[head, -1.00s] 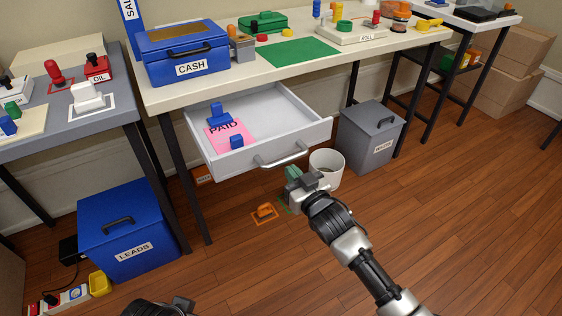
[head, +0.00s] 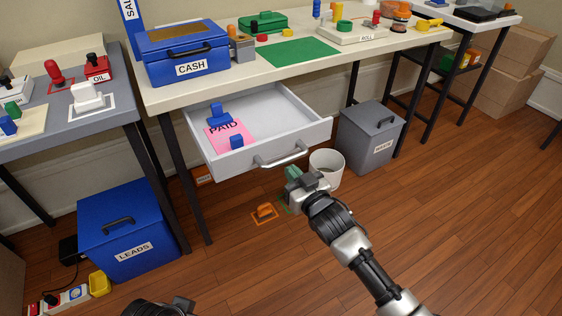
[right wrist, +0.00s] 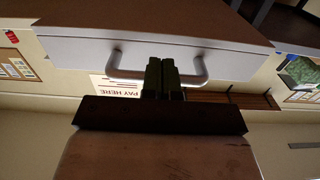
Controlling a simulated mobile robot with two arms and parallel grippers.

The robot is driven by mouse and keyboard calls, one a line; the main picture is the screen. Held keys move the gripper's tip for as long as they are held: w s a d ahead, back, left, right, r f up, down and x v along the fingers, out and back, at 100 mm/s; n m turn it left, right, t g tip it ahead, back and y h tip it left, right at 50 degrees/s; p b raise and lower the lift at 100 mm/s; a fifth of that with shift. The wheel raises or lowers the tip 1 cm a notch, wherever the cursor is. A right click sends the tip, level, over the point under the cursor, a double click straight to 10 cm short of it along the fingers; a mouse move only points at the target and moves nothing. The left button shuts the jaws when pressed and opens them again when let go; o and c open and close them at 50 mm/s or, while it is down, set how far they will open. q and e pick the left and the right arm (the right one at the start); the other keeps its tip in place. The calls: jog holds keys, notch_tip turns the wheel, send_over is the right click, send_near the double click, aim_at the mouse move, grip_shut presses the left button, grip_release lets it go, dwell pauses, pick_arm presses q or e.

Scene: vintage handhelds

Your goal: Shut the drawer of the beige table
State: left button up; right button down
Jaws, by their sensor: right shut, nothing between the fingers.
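The drawer (head: 210,162) of the beige table (head: 300,64) is pulled well out. A pink sheet marked PAID (head: 228,136) and blue objects lie in it. Its grey bar handle (head: 281,155) is on the front; the handle also shows in the right wrist view (right wrist: 116,66). My right gripper (head: 292,178) is in front of and below the handle in the head view. In the right wrist view its green fingertips (right wrist: 161,76) are together, empty, and overlap the handle bar; I cannot tell if they touch it. My left gripper (head: 180,303) shows only partly at the bottom edge.
A white bin (head: 326,168) and a grey lidded bin (head: 371,138) stand right of the drawer. A blue LEADS box (head: 128,232) is on the floor at left. A blue CASH box (head: 188,55) stands on the table.

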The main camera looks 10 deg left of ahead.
jog(key=shift+w+a, duration=0.1)
jog(key=shift+w, duration=0.05)
pick_arm(q)
jog(key=shift+r+b, duration=0.2)
jog(key=shift+b, duration=0.2)
pick_arm(e)
jog(key=shift+x, duration=0.8)
pick_arm(q)
jog(key=shift+s, duration=0.1)
